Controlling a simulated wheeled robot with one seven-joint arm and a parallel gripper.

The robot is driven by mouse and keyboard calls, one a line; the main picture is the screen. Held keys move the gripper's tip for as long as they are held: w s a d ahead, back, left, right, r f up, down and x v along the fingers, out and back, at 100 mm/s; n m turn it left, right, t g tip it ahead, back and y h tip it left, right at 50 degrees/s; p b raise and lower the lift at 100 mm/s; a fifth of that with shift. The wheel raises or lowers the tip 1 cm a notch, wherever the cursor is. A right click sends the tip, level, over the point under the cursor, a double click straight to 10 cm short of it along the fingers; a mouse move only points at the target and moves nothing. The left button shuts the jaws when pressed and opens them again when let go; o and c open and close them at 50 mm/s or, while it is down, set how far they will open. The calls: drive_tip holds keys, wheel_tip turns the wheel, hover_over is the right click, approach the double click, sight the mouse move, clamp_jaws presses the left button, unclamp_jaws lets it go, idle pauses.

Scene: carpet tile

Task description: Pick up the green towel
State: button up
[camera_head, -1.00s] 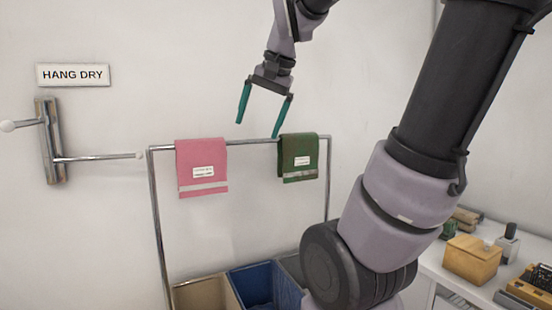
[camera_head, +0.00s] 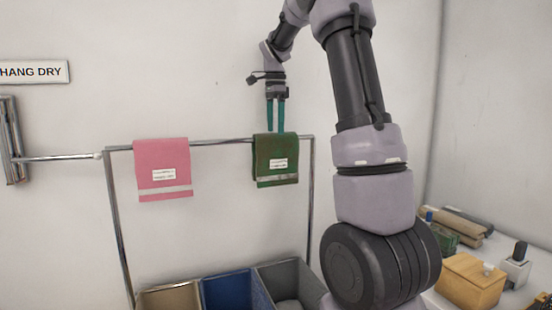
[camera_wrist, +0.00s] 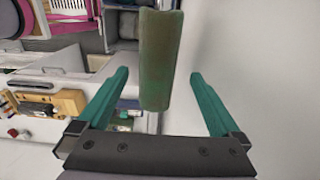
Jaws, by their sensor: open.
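The green towel (camera_head: 272,152) hangs folded over the right part of a metal rail, with a white label and a pale stripe on its front. My gripper (camera_head: 276,131) is open, with its teal fingers pointing down at the towel's top edge. In the wrist view the green towel (camera_wrist: 160,62) lies between the two spread fingers of my gripper (camera_wrist: 158,73), with a gap on both sides. I cannot tell from these views how far the fingertips reach past the towel's top.
A pink towel (camera_head: 162,183) hangs on the same rack (camera_head: 220,142), to the left. A wall peg (camera_head: 55,158) sticks out at far left under a "HANG DRY" sign (camera_head: 34,72). Bins (camera_head: 228,290) stand below. A wooden box (camera_head: 470,280) is on the counter at right.

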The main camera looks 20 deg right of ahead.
sight(276, 143)
drive_tip(key=shift+s+f, duration=0.2)
drive_tip(key=shift+f, duration=2.9)
drive_tip(key=c, duration=1.5)
drive_tip(key=shift+r, duration=0.1)
drive_tip(key=shift+c, duration=0.2)
